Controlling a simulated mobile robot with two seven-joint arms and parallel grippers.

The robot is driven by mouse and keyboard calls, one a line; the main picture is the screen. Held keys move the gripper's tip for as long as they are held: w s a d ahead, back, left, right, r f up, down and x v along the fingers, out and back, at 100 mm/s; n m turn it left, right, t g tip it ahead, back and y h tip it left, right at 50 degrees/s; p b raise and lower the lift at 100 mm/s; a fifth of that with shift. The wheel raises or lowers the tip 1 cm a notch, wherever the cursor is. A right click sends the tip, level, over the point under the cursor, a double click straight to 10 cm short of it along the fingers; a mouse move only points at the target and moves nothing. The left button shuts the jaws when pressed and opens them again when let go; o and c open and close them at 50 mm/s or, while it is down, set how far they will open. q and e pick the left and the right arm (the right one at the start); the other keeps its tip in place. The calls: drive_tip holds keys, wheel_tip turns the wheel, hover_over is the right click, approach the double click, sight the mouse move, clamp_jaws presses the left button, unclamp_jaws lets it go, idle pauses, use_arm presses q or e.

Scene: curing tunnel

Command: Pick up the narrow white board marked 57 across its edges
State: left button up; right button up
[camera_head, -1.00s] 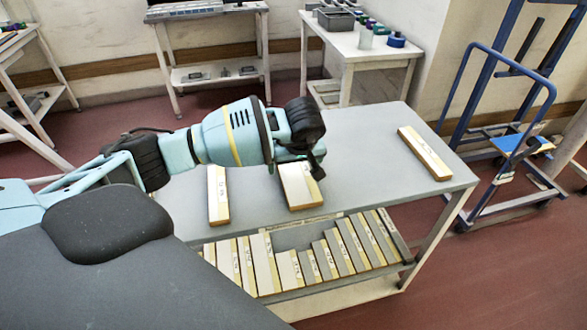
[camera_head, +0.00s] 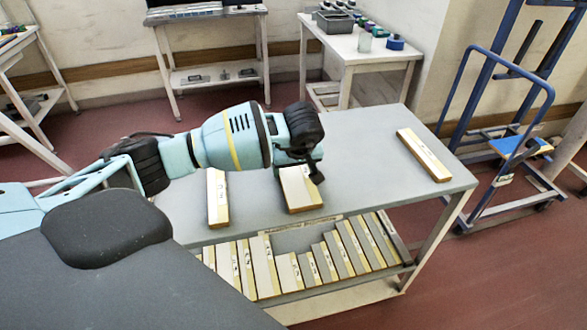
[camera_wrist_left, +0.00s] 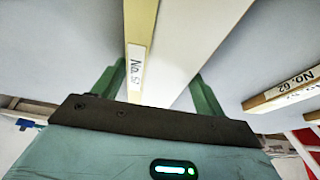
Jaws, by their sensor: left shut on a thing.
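The white board (camera_head: 300,189) with yellowish edges lies at the middle of the grey table, under my left gripper (camera_head: 306,170). In the left wrist view the same board (camera_wrist_left: 185,45) runs between the two green fingers of my left gripper (camera_wrist_left: 157,88). A label on its yellowish edge starts "No. 5"; its last digit is hard to read. The fingers are shut across the board's long edges. In the head view the gripper hides the board's far end. The board seems to rest on or very close to the table. My right gripper is not in view.
Several boards stand in the lower shelf (camera_head: 335,286). A blue cart (camera_head: 505,150) stands at right.

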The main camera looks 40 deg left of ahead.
sight(294, 171)
use_arm(q)
drive_tip(key=shift+r, duration=0.5)
wheel_tip(294, 171, up, 2)
drive_tip(key=shift+w+r, duration=0.1)
drive_tip(key=shift+r, duration=0.15)
drive_tip(key=s+d+r, duration=0.1)
drive_tip(key=s+d, duration=0.8)
drive_tip(key=s, duration=0.4)
drive_tip(key=shift+s+r+b, duration=0.2)
drive_tip(key=shift+b, duration=0.1)
